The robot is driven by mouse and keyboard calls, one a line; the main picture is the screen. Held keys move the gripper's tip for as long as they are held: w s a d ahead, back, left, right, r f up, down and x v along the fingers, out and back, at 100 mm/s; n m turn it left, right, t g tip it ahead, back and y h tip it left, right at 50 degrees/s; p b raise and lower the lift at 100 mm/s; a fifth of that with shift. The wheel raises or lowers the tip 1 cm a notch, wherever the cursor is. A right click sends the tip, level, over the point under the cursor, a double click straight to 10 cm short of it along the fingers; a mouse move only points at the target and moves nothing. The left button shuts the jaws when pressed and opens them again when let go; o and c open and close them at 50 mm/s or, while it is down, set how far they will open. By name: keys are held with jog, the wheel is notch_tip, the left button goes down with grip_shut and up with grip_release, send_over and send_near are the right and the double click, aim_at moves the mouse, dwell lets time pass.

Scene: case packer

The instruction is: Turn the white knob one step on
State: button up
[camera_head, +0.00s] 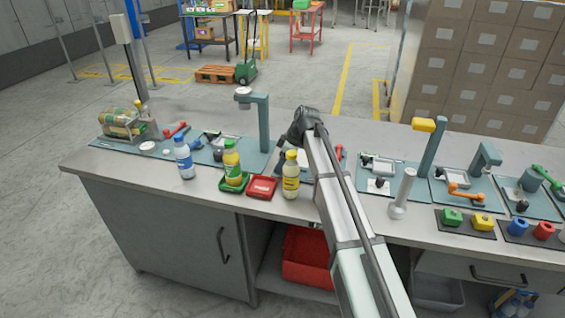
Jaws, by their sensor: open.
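No knob can be made out clearly as the white one. A small flat white disc (147,147) lies on the left blue-grey mat, and a white plate with a small dark knob (379,184) sits on a mat right of my arm. Both are too small to read any setting. My gripper (284,146) is at the dark end of my arm, over the middle of the bench behind the bottles. It is open, its fingers are small and partly hidden by the wrist, and it is well apart from both white pieces.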

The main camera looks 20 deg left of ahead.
jog(key=c, duration=1)
jog(key=shift+s+m+t, duration=0.15)
jog(key=shift+m+t, duration=0.45)
jog(key=shift+m, duration=0.8)
jog(key=shift+m+t, duration=0.5)
jog(key=shift+m, duration=1)
jog(key=shift+h, duration=0.3)
jog(key=o, duration=1)
